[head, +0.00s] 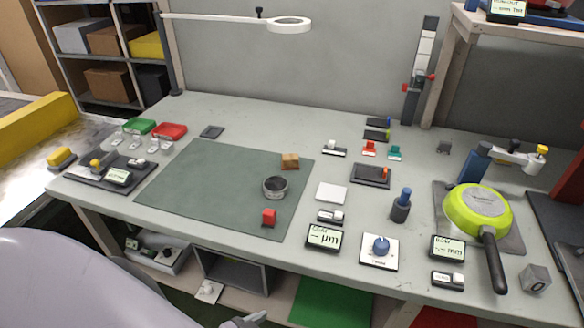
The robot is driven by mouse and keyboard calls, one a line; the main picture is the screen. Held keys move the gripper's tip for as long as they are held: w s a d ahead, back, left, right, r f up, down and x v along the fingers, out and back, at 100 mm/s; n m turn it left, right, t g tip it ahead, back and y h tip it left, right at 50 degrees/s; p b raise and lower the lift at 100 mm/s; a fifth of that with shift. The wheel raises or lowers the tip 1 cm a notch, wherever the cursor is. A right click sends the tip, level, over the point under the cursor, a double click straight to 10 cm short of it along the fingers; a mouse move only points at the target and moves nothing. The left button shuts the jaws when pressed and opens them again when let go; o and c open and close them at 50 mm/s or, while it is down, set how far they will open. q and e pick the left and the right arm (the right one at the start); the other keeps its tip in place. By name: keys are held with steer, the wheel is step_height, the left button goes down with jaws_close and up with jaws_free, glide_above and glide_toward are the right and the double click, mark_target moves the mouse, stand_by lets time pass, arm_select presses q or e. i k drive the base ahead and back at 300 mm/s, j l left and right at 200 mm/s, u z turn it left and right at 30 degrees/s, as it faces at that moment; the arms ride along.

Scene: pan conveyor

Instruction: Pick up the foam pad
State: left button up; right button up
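A thin white square pad (332,193) lies flat on the table, just right of the green mat. It looks most like the foam pad, though its material cannot be told from here. A small dark flat pad (212,132) lies beyond the mat's far left corner. Nothing touches the white pad. Neither of my grippers can be made out. A small grey part (245,320) is cut off at the bottom edge, and I cannot tell what it is.
The green mat (200,190) bears a grey ring, a tan block and a red block. Small displays (322,237) and a knob plate (380,250) stand near the front edge. A green pan (478,210) is at right. A ring lamp (290,25) hangs above the back.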

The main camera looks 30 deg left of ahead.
mark_target(269, 221)
steer(key=u, duration=1.1)
